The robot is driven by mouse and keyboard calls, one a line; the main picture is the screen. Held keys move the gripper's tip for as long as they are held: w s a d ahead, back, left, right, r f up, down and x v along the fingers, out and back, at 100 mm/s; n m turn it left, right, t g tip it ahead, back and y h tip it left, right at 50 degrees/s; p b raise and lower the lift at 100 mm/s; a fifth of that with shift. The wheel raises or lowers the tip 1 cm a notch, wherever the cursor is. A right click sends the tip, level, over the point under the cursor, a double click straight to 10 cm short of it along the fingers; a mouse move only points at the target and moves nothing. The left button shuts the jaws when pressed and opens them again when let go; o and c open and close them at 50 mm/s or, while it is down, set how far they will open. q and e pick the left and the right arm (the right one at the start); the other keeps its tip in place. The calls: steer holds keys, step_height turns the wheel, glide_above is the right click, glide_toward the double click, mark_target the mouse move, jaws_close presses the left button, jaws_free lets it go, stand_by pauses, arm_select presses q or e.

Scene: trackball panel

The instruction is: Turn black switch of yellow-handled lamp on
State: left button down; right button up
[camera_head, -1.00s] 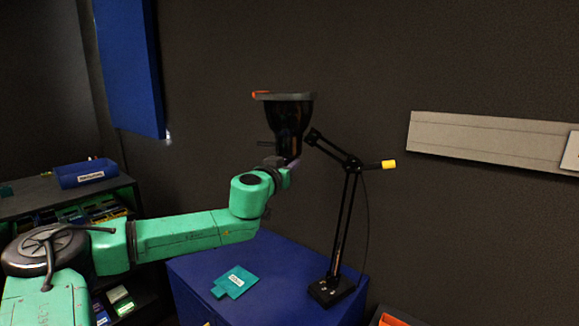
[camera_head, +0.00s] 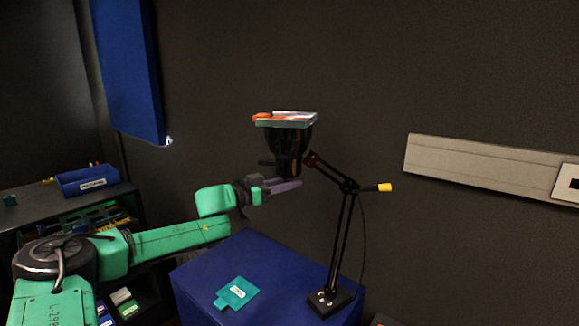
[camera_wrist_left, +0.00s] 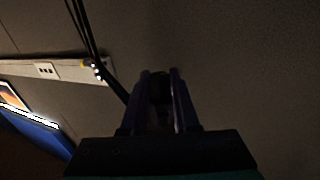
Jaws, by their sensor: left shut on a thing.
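The black lamp (camera_head: 290,148) with a yellow-tipped handle (camera_head: 384,187) has its head turned upward, with a flat square top. A small dark stub juts from the left of the head; I cannot tell if it is a switch. The thin black arm runs down to a square base (camera_head: 329,301). My left gripper (camera_head: 296,184) has its purple fingers at the head's lower end. In the left wrist view a black part, seemingly the switch (camera_wrist_left: 159,90), sits between the fingers, which are shut on it; its setting is not readable. My right gripper is not in view.
The lamp stands on a blue cabinet (camera_head: 215,281) with a teal card (camera_head: 236,292) lying on it. A dark shelf with a blue bin (camera_head: 88,181) is at left. A pale wall rail (camera_head: 470,166) is at right. A blue panel (camera_head: 130,70) hangs at upper left.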

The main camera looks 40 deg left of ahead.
arm_select(q)
steer(key=shift+s+a+f+m+g+h+b, duration=0.15)
steer(key=shift+f+m+g+h+b, duration=0.25)
steer(key=shift+b, duration=1.5)
steer(key=shift+s+d+f+m+g+h+b, duration=0.15)
steer(key=shift+m+h+b, duration=0.35)
steer(key=shift+b, duration=1.35)
steer(key=shift+d+r+h, duration=0.1)
steer(key=shift+r+h, duration=0.2)
steer(key=shift+h, duration=0.2)
steer(key=shift+s+r+m+g+h+p, duration=0.15)
steer(key=shift+r+m+g+h+p, duration=0.05)
steer(key=shift+m+g+h+p, duration=0.2)
steer(key=shift+d+m+g+h+p, duration=0.1)
steer(key=shift+m+g+h+p, duration=0.25)
steer(key=shift+p, duration=0.2)
steer(key=shift+f, duration=0.1)
steer(key=c, duration=0.7)
jaws_free()
steer(key=shift+d, duration=0.1)
steer(key=shift+o, duration=0.2)
steer(key=shift+w, duration=0.2)
